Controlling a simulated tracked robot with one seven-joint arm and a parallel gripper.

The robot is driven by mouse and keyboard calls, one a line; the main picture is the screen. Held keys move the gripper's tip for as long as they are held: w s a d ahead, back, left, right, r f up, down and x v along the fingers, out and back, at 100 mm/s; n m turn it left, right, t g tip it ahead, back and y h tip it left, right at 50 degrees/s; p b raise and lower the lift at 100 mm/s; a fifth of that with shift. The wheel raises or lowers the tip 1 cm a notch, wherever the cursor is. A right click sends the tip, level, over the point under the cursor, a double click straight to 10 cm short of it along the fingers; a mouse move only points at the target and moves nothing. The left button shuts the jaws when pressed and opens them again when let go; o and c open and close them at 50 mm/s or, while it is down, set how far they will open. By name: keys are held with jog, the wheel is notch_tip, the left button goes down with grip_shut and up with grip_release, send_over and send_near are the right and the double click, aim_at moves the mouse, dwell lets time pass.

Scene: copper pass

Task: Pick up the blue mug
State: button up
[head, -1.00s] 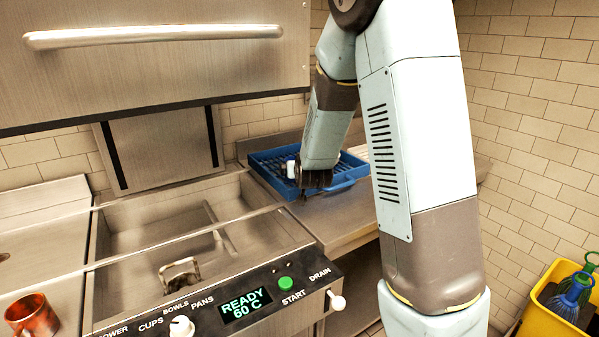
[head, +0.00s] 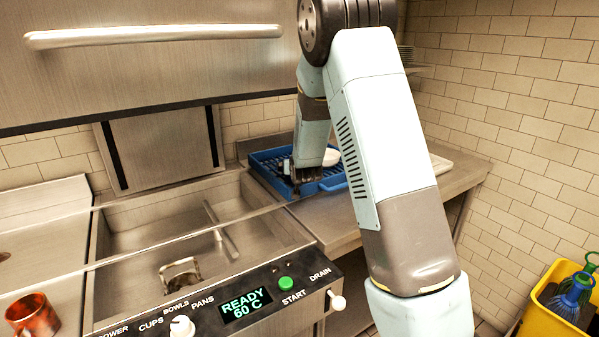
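I cannot make out a blue mug for certain. My gripper (head: 297,187) points down at the near left part of the blue rack (head: 333,184) on the steel counter. Its fingers are small and dark, and I cannot tell whether they are open or shut. A small pale item (head: 286,167) shows just left of my gripper; it is too small to identify. A white rounded dish (head: 328,157) shows in the rack, partly hidden behind my arm. My arm also covers the rack's right side.
A copper mug (head: 33,316) stands at the lower left. The open steel wash basin (head: 150,235) lies left of the rack, with its control panel (head: 215,308) in front. A pale tray (head: 440,163) lies on the right counter.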

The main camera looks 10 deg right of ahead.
jog(key=shift+c, duration=0.2)
jog(key=c, duration=1.3)
jog(key=shift+o, duration=0.2)
